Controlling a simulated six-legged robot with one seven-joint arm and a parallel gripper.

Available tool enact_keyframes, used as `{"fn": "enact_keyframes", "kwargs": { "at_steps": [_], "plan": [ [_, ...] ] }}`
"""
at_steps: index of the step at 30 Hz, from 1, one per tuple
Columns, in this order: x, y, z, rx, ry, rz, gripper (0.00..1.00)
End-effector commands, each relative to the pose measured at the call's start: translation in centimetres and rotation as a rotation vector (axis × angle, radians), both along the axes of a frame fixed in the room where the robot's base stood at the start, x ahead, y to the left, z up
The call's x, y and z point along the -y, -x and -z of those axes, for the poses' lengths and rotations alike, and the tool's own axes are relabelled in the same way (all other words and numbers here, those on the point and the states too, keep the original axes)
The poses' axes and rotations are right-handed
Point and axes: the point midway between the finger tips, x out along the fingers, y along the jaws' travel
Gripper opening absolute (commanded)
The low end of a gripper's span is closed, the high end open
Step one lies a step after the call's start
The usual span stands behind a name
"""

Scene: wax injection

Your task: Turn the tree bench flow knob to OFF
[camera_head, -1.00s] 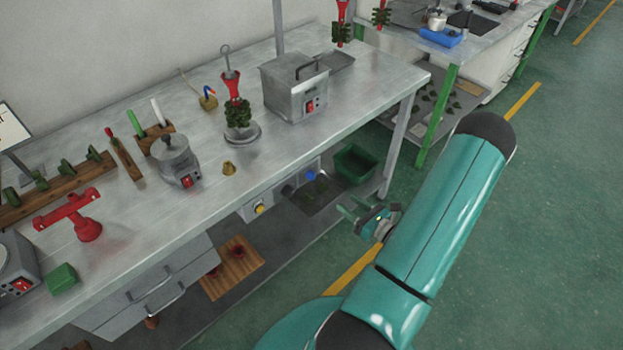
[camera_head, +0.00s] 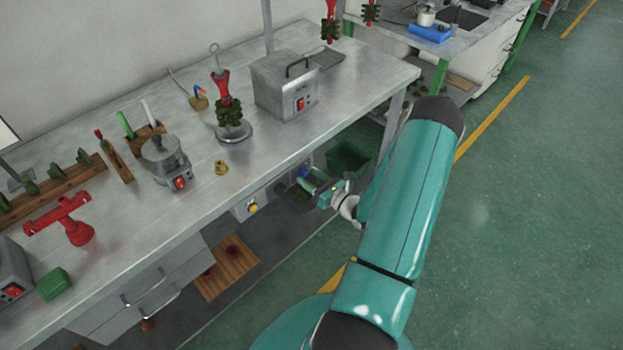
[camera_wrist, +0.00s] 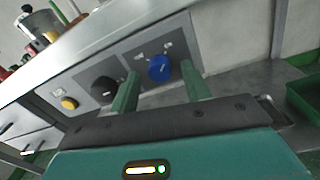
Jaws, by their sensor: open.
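Three knobs sit on the grey panels under the front edge of the tree bench (camera_head: 200,232). The wrist view shows a yellow knob (camera_wrist: 69,103), a black knob (camera_wrist: 103,90) and a blue knob (camera_wrist: 160,68). Their labels are too small to read, so I cannot tell which one is the flow knob. My gripper (camera_wrist: 160,76) is open and empty, its two green fingers pointing at the panel. The blue knob shows between the fingertips, and the gap in depth is unclear. In the head view my gripper (camera_head: 322,188) is in front of the panel's right part, and the yellow knob (camera_head: 252,207) is left of it.
A dark green bin (camera_head: 348,160) stands under the bench just beyond my gripper. Drawers (camera_head: 150,290) and a wooden board (camera_head: 228,268) are to the left. The bench top carries a grey heater box (camera_head: 285,88) and a pot (camera_head: 163,160). Open floor lies right.

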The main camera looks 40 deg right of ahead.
Motion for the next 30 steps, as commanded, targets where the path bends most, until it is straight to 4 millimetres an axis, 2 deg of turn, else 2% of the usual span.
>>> {"fn": "enact_keyframes", "kwargs": {
  "at_steps": [5,9,12,23,30],
  "plan": [
    [-0.01,0.03,0.00,0.000,0.000,0.000,0.45],
    [-0.01,0.05,0.00,0.000,0.000,0.000,0.18],
    [-0.01,0.06,0.01,0.000,-0.001,0.000,0.03],
    [-0.03,0.06,-0.02,0.002,0.046,-0.001,0.03],
    [-0.05,0.04,-0.05,0.007,0.181,-0.001,0.03]
  ]
}}
